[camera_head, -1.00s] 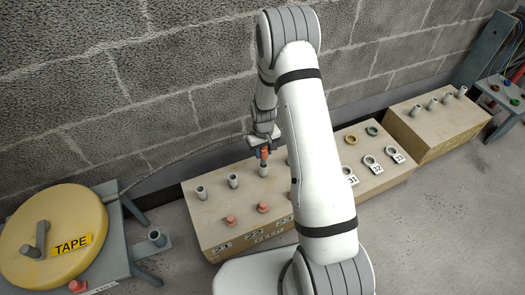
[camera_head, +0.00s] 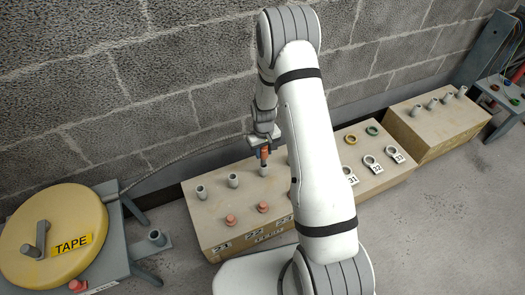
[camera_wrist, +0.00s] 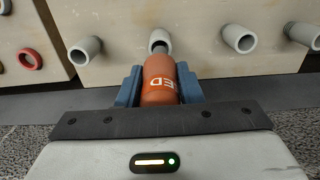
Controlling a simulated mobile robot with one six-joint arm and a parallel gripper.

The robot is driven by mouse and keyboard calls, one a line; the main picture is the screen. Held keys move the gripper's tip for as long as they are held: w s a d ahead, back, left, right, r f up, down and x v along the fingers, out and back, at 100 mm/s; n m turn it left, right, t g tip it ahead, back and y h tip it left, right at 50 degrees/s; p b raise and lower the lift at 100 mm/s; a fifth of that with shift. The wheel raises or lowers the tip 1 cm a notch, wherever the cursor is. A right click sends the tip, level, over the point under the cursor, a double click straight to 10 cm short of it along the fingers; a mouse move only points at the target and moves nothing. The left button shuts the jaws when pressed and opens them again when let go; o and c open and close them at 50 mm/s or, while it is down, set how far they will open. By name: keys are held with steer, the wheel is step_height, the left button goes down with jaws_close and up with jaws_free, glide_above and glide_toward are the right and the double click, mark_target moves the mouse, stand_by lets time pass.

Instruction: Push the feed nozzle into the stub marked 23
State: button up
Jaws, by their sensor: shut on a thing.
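The feed nozzle (camera_head: 264,154) is an orange cylinder with a dark tip, and it also shows in the wrist view (camera_wrist: 160,80) with white letters. My gripper (camera_head: 264,146) is shut around it, with a blue jaw on each side in the wrist view (camera_wrist: 160,85). The nozzle points at a grey stub (camera_head: 263,170), third from the left on the wooden box, in line with the label 23 (camera_head: 284,219). In the wrist view this stub (camera_wrist: 160,38) is right at the nozzle's tip. I cannot tell whether the tip is inside its bore.
A yellow tape reel (camera_head: 50,232) is at the left. A cable runs along the wall. My arm hides part of the box.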

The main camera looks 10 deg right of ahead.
mark_target(263, 160)
steer(key=shift+f+b, duration=1.95)
steer(key=shift+f, duration=1)
steer(key=shift+r, duration=0.1)
steer(key=o, duration=1.1)
steer(key=shift+o, duration=0.4)
steer(key=o, duration=0.4)
steer(key=shift+r+p, duration=3.4)
steer(key=shift+r, duration=1.6)
